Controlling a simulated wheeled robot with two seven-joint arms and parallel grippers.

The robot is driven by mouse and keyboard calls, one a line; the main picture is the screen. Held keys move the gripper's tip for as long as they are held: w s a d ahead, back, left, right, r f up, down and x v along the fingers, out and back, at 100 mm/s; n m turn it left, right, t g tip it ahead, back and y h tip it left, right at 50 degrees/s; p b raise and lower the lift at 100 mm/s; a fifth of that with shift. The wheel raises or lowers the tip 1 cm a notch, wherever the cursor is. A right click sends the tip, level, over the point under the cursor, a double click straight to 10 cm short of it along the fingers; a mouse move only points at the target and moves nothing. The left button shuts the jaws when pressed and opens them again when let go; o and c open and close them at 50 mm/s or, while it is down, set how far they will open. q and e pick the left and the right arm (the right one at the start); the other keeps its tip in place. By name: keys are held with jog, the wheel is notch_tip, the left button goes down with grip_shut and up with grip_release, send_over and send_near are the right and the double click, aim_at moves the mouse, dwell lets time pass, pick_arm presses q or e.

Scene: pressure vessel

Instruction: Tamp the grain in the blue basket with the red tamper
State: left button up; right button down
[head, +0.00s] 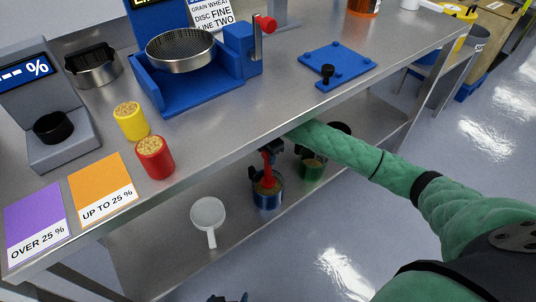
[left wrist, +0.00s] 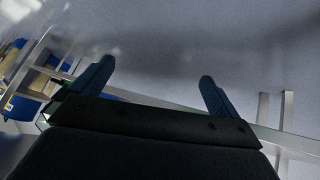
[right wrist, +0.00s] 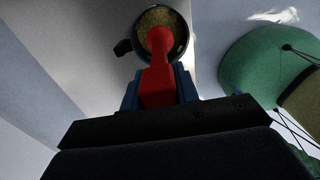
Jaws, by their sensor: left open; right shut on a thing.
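The blue basket (head: 268,197) with grain stands on the lower shelf in the head view. Its round rim and the grain (right wrist: 157,18) show in the right wrist view. My right gripper (right wrist: 158,88) is shut on the red tamper (right wrist: 160,62), which points into the basket opening. The tamper (head: 267,175) also shows in the head view, its lower end at the grain. I cannot tell whether it presses on the grain. My left gripper (left wrist: 155,85) is open and empty, away from the shelf, with only its tip at the bottom edge of the head view.
A green container (head: 313,168) with grain stands right of the basket on the shelf. A white scoop (head: 209,216) lies to the left. The upper table edge overhangs the shelf. Yellow (head: 131,121) and red (head: 154,157) grain cups stand above near the front edge.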

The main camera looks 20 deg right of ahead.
aim_at(268, 167)
jog(key=shift+f+b, duration=0.4)
jog(key=shift+f, duration=0.4)
pick_arm(q)
notch_tip(268, 167, down, 3)
jog(key=shift+w+a+r+b, duration=0.1)
jog(key=shift+r+b, duration=0.05)
jog(key=shift+b, duration=0.3)
pick_arm(e)
notch_tip(268, 167, down, 3)
jog(key=shift+r, duration=0.2)
jog(key=shift+f, duration=0.1)
jog(key=shift+f+b, duration=0.65)
jog(key=shift+f, duration=0.7)
pick_arm(q)
jog(key=shift+f, duration=0.75)
jog(key=shift+r, duration=0.1)
pick_arm(e)
jog(key=shift+r, duration=0.15)
